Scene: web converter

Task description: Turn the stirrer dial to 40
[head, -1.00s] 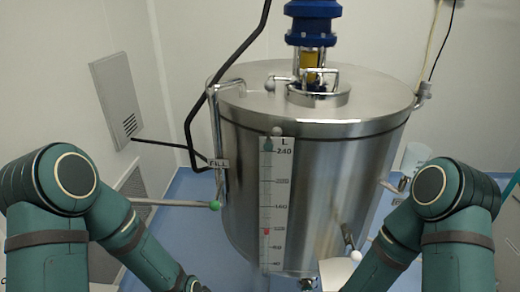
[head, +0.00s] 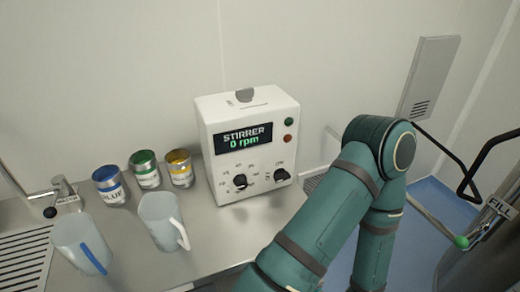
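The stirrer control box (head: 247,145) is a white unit standing on a steel counter. Its display (head: 243,138) reads "STIRRER 0 rpm". Below it is a black dial (head: 240,182) with small scale marks around it, too small to read surely. A second black knob (head: 281,175) sits to its right under a small label. A green button (head: 289,121) and a red button (head: 288,138) are at the upper right of the front. My green arm crosses the view right of and in front of the box. Neither gripper is in view.
Blue (head: 110,185), green (head: 145,169) and yellow (head: 180,168) cans stand left of the box. Two translucent jugs (head: 160,220) (head: 80,245) stand in front of them. A tap (head: 60,190) is at far left. The steel counter (head: 215,235) is bare before the box.

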